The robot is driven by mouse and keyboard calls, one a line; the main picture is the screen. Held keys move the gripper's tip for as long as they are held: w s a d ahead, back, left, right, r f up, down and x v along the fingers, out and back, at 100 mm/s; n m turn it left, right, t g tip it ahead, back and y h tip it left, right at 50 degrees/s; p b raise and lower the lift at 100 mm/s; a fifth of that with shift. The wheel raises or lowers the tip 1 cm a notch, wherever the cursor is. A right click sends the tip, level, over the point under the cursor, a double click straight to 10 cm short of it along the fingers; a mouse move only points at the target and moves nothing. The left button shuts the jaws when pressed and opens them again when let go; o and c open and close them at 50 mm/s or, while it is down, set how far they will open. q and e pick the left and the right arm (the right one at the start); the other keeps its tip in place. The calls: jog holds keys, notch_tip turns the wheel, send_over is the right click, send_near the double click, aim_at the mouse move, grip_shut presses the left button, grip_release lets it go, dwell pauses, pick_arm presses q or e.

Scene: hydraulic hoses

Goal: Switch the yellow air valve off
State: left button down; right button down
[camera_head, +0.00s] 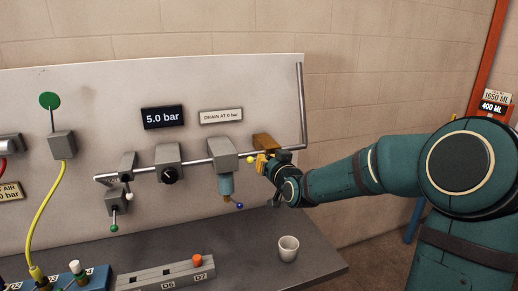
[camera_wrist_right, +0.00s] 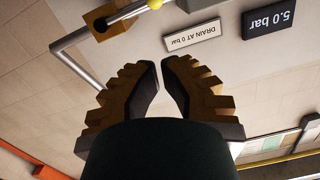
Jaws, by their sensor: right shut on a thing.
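The yellow air valve (camera_head: 265,142) is a yellow-brown block at the right end of the grey pipe. Its lever ends in a yellow ball (camera_head: 250,159), which sticks out below and left of the block. In the right wrist view, the fingers (camera_wrist_right: 162,65) are close together with a narrow gap. The valve block (camera_wrist_right: 103,22) and the ball (camera_wrist_right: 155,4) show at the top there. My left gripper is not in view.
A display (camera_head: 163,117) reads 5.0 bar, beside a sign (camera_head: 221,116) reading DRAIN AT 0 bar. A filter bowl (camera_head: 226,184) with a blue-tipped drain lever hangs left of my gripper. A white cup (camera_head: 288,248) stands on the grey bench below.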

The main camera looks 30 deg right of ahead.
jog(key=shift+s+d+r, duration=0.1)
jog(key=shift+d+r, duration=0.15)
jog(key=shift+r, duration=0.3)
jog(key=shift+d+r, duration=0.25)
jog(key=shift+r, duration=0.25)
jog(key=w+d+f+p, duration=0.1)
jog(key=w+f, duration=0.3)
jog(key=w, duration=0.6)
jog(key=shift+w+d+f+p, duration=0.25)
jog(key=shift+w+d+p, duration=0.05)
jog(key=shift+w+d, duration=0.1)
jog(key=shift+s, duration=0.1)
